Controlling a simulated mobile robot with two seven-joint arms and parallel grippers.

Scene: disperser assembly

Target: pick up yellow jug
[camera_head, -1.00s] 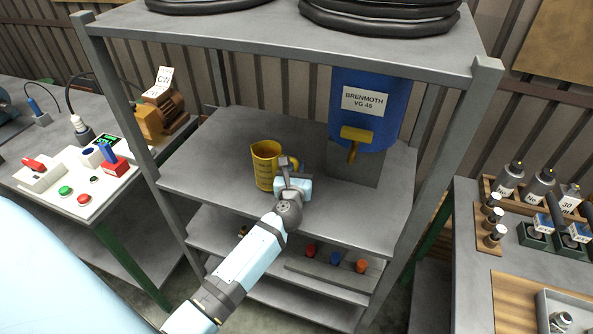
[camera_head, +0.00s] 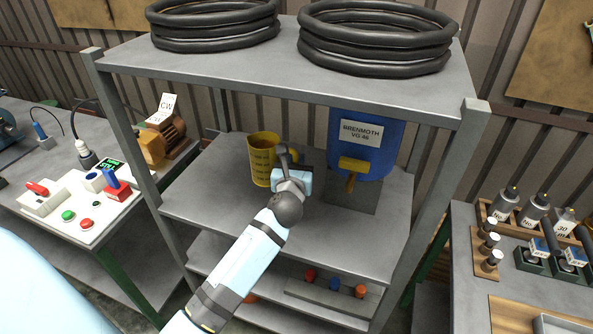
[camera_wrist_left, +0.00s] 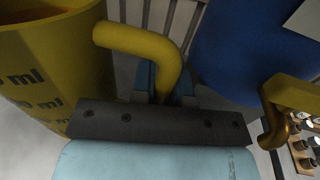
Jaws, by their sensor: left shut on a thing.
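The yellow jug (camera_head: 261,160) is upright over the grey middle shelf, left of the blue drum, with its handle toward the right. In the left wrist view the jug (camera_wrist_left: 50,60) fills the left side, and its handle (camera_wrist_left: 145,45) curves down to my gripper. My left gripper (camera_head: 284,160) is shut on the jug's handle; its fingers (camera_wrist_left: 162,82) show behind the dark palm plate. Whether the jug's base touches the shelf is hard to tell. My right gripper does not show.
A blue drum (camera_head: 360,146) labelled BRENMOTH VG 46, with a yellow tap (camera_head: 353,170), stands just right of the jug. Shelf posts (camera_head: 440,190) rise at the sides. Black hose coils (camera_head: 375,38) lie on the top shelf. The shelf's front right (camera_head: 350,225) is clear.

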